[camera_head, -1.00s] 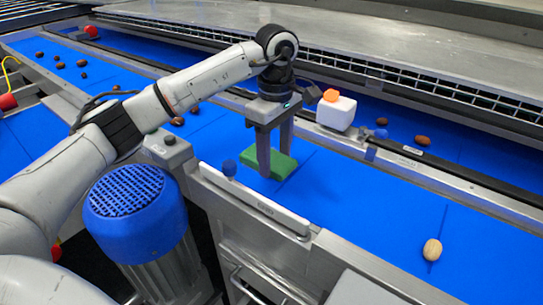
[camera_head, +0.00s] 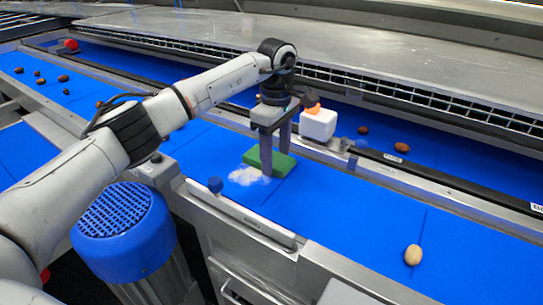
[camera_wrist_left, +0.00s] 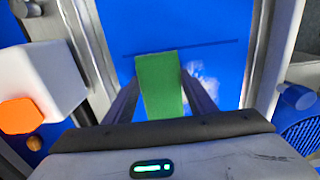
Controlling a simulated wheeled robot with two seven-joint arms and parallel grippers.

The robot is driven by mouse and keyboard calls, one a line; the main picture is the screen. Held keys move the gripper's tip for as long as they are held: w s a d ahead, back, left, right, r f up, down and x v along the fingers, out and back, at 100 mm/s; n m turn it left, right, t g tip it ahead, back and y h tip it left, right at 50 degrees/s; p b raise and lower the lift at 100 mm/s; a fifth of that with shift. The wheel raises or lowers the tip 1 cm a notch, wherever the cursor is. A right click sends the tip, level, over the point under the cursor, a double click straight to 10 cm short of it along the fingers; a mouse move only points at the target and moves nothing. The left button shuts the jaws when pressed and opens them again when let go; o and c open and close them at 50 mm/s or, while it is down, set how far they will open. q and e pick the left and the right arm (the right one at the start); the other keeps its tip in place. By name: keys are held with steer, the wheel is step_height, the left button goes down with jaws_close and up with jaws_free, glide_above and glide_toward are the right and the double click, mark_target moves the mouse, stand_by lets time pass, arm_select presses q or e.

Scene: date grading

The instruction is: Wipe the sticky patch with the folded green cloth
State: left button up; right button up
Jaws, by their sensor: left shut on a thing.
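The folded green cloth (camera_head: 283,163) is a flat green block at the blue belt's surface. My left gripper (camera_head: 272,165) is shut on it from above, with a finger on each side. In the left wrist view the cloth (camera_wrist_left: 160,85) sits between the two fingers (camera_wrist_left: 163,100). The sticky patch (camera_head: 248,176) is a pale whitish smear on the blue belt, just left of the cloth and close against it. It also shows in the left wrist view (camera_wrist_left: 202,85), to the right of the cloth. The cloth may hide part of it. My right gripper is not in view.
A white box with an orange top (camera_head: 318,124) stands on the rail behind the gripper. A pale date (camera_head: 413,255) lies on the belt at right. Several brown dates lie on the belts. A blue knob (camera_head: 215,185) stands on the front rail.

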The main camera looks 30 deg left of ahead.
mark_target(258, 184)
arm_select(q)
steer(key=shift+p, duration=0.3)
steer(key=shift+s+a, duration=0.1)
steer(key=shift+s, duration=0.15)
steer(key=shift+s+a+p, duration=0.1)
steer(key=shift+s+p, duration=0.25)
steer(key=shift+s, duration=0.8)
steer(key=shift+s+a+f, duration=0.1)
steer(key=shift+s+a, duration=0.05)
steer(key=shift+s, duration=2.05)
